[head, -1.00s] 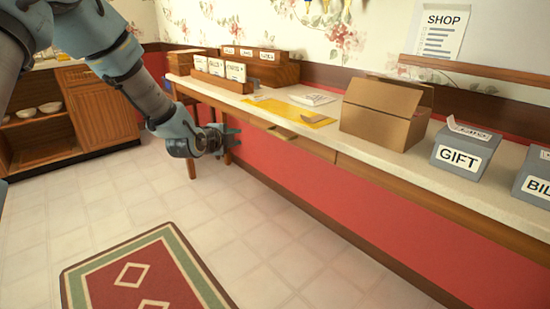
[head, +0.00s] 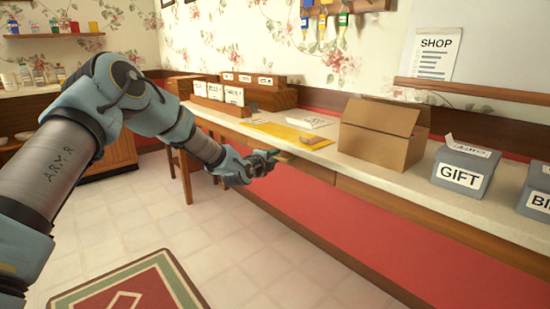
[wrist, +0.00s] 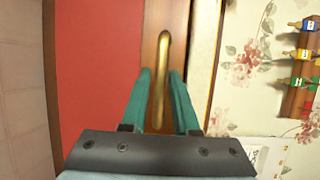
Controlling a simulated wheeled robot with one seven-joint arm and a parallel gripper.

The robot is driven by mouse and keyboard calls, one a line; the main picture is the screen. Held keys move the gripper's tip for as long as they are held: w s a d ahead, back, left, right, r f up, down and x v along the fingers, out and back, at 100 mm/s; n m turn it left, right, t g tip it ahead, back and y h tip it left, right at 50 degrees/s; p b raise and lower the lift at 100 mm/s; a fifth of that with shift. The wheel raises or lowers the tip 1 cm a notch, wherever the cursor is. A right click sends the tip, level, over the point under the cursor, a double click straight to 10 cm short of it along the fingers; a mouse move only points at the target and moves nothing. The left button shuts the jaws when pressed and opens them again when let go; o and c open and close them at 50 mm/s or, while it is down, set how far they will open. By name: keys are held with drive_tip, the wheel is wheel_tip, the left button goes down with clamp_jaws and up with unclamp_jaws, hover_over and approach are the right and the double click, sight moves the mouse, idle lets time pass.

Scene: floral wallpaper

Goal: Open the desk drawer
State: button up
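The desk (head: 440,195) has a pale top and a wooden front under it. The drawer front (head: 312,168) is a wooden strip below the desk top, partly hidden by my gripper (head: 268,156). In the wrist view, a long brass handle (wrist: 163,50) stands on the wooden drawer front (wrist: 178,20). My gripper (wrist: 160,74) has its two teal fingers on either side of the handle. The fingers look open, with narrow gaps to the handle, and no grip on it shows. The drawer looks shut.
On the desk stand a cardboard box (head: 383,135), a grey GIFT box (head: 463,170), a yellow envelope (head: 285,132) and wooden file holders (head: 235,95). A patterned rug (head: 130,290) lies on the open tiled floor in front of the desk.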

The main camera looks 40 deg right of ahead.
drive_tip(key=shift+w+d, duration=0.1)
drive_tip(key=shift+d, duration=0.15)
drive_tip(key=shift+c, duration=0.3)
clamp_jaws()
drive_tip(key=shift+f, duration=0.1)
idle(0.9)
